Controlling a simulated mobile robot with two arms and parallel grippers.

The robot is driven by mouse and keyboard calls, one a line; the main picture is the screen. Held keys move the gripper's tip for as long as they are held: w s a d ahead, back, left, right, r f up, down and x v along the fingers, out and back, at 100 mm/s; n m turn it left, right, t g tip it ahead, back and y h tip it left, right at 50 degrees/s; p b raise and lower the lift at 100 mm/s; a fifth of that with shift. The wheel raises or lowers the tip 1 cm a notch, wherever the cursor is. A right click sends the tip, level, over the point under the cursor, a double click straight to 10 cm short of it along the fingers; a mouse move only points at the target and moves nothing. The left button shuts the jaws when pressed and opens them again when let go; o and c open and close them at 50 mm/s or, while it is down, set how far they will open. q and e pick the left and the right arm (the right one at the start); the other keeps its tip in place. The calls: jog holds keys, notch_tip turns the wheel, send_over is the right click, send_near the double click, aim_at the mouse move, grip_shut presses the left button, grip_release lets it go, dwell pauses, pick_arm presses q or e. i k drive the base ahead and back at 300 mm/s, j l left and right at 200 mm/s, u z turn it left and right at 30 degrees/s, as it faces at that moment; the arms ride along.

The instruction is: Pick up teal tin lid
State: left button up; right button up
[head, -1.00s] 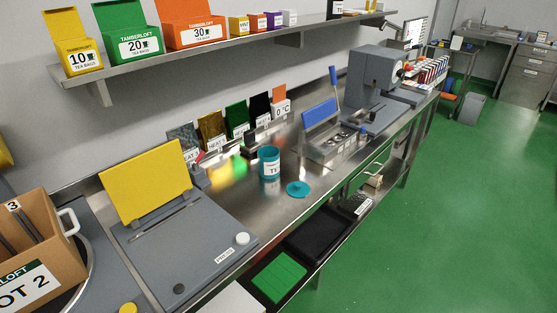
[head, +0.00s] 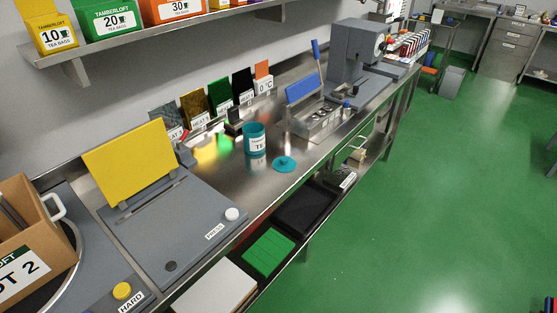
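The teal tin lid (head: 285,163) lies flat on the steel bench near its front edge, with a small knob on top. The open teal tin (head: 254,138), with a white label, stands upright just left of and behind the lid, apart from it. Neither of my grippers shows in the head view.
A grey press with a raised yellow plate (head: 130,160) stands left of the tin. A device with a blue flap (head: 303,88) stands to the right. Coloured sample cards line the wall. A lower shelf holds a green block (head: 268,252) and a black tray (head: 306,208). Green floor in front is clear.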

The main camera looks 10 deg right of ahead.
aim_at(284, 164)
jog(key=i+l+u, duration=0.4)
jog(key=i+l, duration=0.2)
jog(key=i+l+u, duration=0.4)
jog(key=i+l, duration=0.2)
jog(key=l, duration=0.2)
